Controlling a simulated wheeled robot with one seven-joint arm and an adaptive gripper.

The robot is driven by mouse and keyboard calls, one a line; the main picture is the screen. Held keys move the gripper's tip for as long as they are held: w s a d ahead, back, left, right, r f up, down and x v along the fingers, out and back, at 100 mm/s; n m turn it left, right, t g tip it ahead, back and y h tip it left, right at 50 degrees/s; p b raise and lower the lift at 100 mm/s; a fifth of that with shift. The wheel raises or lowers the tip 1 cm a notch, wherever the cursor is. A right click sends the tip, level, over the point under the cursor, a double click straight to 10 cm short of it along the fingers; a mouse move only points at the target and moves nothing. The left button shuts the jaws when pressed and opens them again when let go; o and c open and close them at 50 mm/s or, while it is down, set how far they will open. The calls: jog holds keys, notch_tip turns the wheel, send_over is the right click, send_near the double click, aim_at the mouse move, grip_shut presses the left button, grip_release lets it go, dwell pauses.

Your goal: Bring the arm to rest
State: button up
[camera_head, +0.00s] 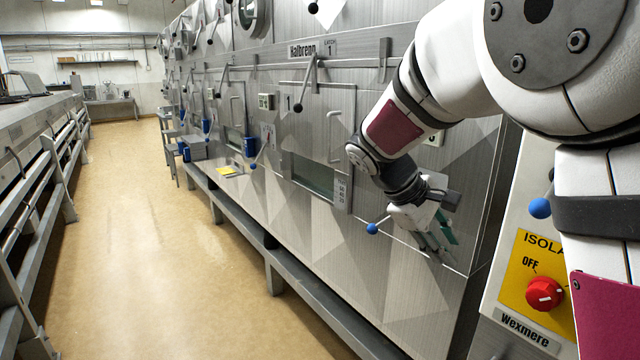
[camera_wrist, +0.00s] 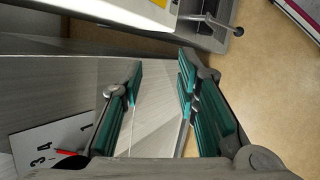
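My arm reaches in from the right in the head view and bends down in front of the steel dryer hood (camera_head: 390,290). My gripper (camera_head: 440,246) hangs close to the hood's front panel, its fingers pointing down. In the wrist view my gripper (camera_wrist: 161,80) has its teal-padded fingers apart with nothing between them. A blue-knobbed lever (camera_head: 373,229) shows just left of my gripper in the head view; whether they touch I cannot tell.
A hatch door with a small window (camera_head: 312,176) and a black-knobbed lever (camera_head: 299,106) is left of my arm. A red isolator switch (camera_head: 544,293) is at lower right. A low rail (camera_head: 290,283) runs along the hood. The tan floor (camera_head: 150,220) is clear.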

jog(key=s+a+r+m+t+y+p, duration=0.1)
jog(key=s+r+m+y+p, duration=0.1)
jog(key=s, duration=0.8)
jog(key=s+a+r+m+t+y+p, duration=0.1)
jog(key=s+r+m+y+p, duration=0.1)
jog(key=s, duration=0.9)
jog(key=s+a+r+m+t+y+p, duration=0.1)
jog(key=s+r+m+y+p, duration=0.1)
jog(key=s, duration=0.9)
jog(key=shift+a+r+m+y, duration=0.25)
jog(key=shift+r+m+y, duration=0.6)
jog(key=shift+m, duration=0.15)
